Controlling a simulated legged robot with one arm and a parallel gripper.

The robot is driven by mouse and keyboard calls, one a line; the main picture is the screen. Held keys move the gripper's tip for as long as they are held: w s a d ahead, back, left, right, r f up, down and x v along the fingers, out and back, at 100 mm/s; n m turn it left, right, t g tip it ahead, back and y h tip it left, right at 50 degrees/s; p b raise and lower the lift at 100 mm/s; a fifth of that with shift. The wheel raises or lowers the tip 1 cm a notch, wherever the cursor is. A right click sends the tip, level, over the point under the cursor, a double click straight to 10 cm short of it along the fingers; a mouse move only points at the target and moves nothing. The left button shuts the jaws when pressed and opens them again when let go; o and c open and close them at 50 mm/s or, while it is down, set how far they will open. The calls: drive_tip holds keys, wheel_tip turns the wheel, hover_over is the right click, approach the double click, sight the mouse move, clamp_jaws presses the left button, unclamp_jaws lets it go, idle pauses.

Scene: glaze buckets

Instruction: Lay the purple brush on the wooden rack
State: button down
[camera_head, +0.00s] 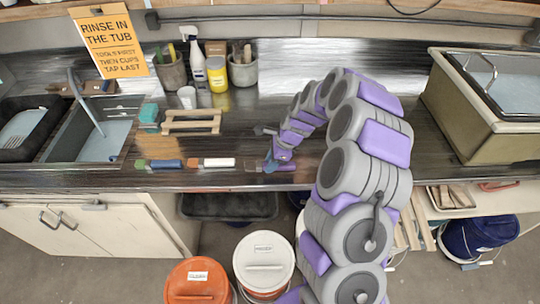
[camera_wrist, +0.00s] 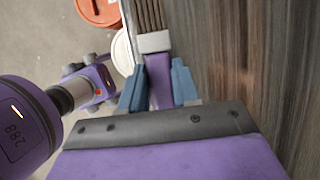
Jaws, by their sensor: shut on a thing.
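The purple brush (camera_wrist: 157,72) is between the two blue fingers of my gripper (camera_wrist: 158,88) in the wrist view, with its pale ferrule and brown bristles beyond the fingertips. In the head view my gripper (camera_head: 271,164) is low at the front edge of the counter, shut on the purple brush (camera_head: 288,167), which lies at or just above the counter top; I cannot tell if it touches. The wooden rack (camera_head: 192,115) is a small slatted frame on the counter, behind and left of my gripper. Its top looks empty.
A blue-handled brush (camera_head: 165,165) and a white-handled brush (camera_head: 216,163) lie along the front edge, left of my gripper. A teal block (camera_head: 149,115) and white cup (camera_head: 187,97) stand by the rack. A sink (camera_head: 85,140) is at left.

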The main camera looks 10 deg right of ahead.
drive_tip(key=s+a+r+p, duration=0.1)
drive_tip(key=s, duration=0.9)
drive_tip(key=shift+s+a, duration=0.2)
drive_tip(key=shift+s, duration=0.05)
